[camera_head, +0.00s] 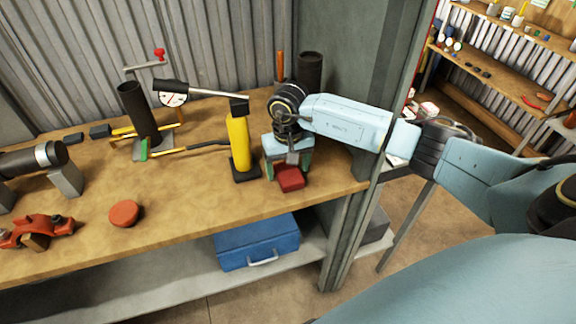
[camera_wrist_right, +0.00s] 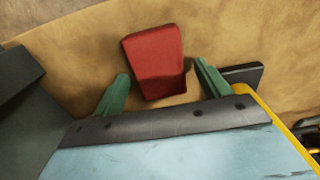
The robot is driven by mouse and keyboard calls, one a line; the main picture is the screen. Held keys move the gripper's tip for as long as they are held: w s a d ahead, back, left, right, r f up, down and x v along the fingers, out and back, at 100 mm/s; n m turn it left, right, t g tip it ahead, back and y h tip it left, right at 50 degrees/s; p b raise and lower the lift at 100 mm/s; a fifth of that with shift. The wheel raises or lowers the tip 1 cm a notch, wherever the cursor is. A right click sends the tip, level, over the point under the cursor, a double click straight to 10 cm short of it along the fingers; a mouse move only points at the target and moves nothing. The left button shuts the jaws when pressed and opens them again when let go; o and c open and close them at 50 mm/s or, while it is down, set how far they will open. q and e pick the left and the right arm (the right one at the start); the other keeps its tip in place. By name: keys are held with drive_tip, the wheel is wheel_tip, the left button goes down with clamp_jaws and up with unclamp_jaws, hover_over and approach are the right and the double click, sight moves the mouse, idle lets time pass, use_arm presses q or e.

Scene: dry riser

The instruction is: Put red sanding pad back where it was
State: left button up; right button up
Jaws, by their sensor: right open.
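The red sanding pad (camera_head: 290,179) is a small red block on the workbench near its right front edge. In the right wrist view the red pad (camera_wrist_right: 153,55) lies at the mouth of the jaws. My right gripper (camera_head: 288,172) is open and points down over it. Its two green fingers (camera_wrist_right: 162,78) stand one on each side of the pad, with visible gaps. The far side of the pad is partly hidden by the gripper in the head view. My left gripper is not in view.
A yellow cylinder on a black base (camera_head: 239,145) stands close left of the gripper. A dark upright tube (camera_head: 138,112) and a gauge (camera_head: 173,98) are farther back. A red disc (camera_head: 125,213) lies left on the bench (camera_head: 190,205). A post (camera_head: 352,215) rises at right.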

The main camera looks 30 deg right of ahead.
sight(288, 171)
wheel_tip(288, 171, up, 12)
idle(0.5)
drive_tip(key=shift+s, duration=0.1)
